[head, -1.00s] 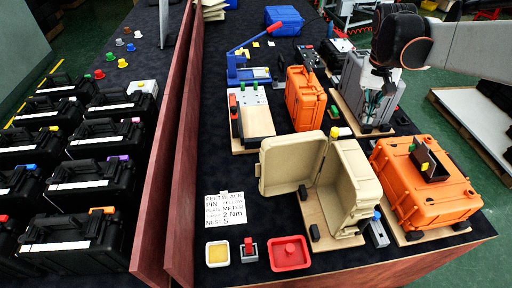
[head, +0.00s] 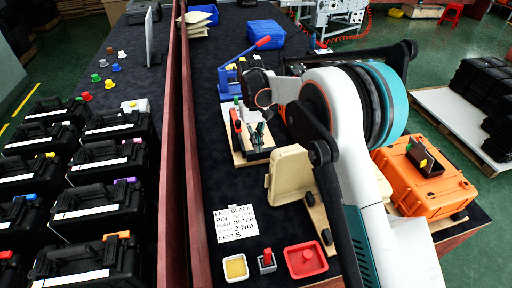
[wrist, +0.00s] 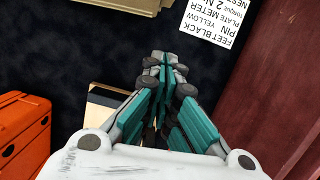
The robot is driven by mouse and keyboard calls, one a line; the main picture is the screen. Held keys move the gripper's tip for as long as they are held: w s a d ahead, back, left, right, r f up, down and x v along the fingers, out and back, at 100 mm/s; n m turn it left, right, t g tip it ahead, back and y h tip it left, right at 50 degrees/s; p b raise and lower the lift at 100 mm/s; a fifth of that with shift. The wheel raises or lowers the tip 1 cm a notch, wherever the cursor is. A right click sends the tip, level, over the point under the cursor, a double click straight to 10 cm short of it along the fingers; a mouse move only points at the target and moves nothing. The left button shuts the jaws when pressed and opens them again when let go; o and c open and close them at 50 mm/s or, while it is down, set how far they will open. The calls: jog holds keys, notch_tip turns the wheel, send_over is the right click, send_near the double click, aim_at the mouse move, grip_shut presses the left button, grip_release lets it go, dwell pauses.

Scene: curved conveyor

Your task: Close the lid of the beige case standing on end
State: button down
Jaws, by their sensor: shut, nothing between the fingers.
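The beige case (head: 290,178) stands on end on a wooden board. Its lid side shows left of my arm, swung out to the left; most of its body is hidden behind my arm in the head view. A beige edge of it (wrist: 128,10) shows at the top of the wrist view. My gripper (head: 258,138) is beyond the lid in the head view, above the small fixture board. In the wrist view my gripper (wrist: 165,62) is shut and empty, its fingertips together over dark tabletop, apart from the beige edge.
A printed card (head: 235,222), yellow tray (head: 236,267) and red tray (head: 305,260) lie in front. A wooden divider (head: 180,200) runs along the left.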

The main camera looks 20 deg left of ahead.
jog(key=s+d+f+b, duration=0.2)
jog(key=s+d+f, duration=0.1)
jog(key=f, duration=0.4)
jog(key=shift+s+d+f, duration=0.15)
jog(key=shift+s+d, duration=0.1)
jog(key=shift+s, duration=0.6)
jog(key=s+d+n+t+h+b, duration=0.1)
jog(key=s+d+n+t+b, duration=0.15)
jog(key=s+d+n, duration=0.8)
jog(key=s+d+n+b, duration=0.1)
jog(key=s+d+n, duration=0.1)
jog(key=d, duration=0.7)
jog(key=s+d+n+b, duration=0.1)
jog(key=s+d+n, duration=0.1)
jog(key=d, duration=0.7)
jog(key=shift+d+n+t, duration=0.15)
jog(key=shift+n+t, duration=0.3)
jog(key=shift+n, duration=0.1)
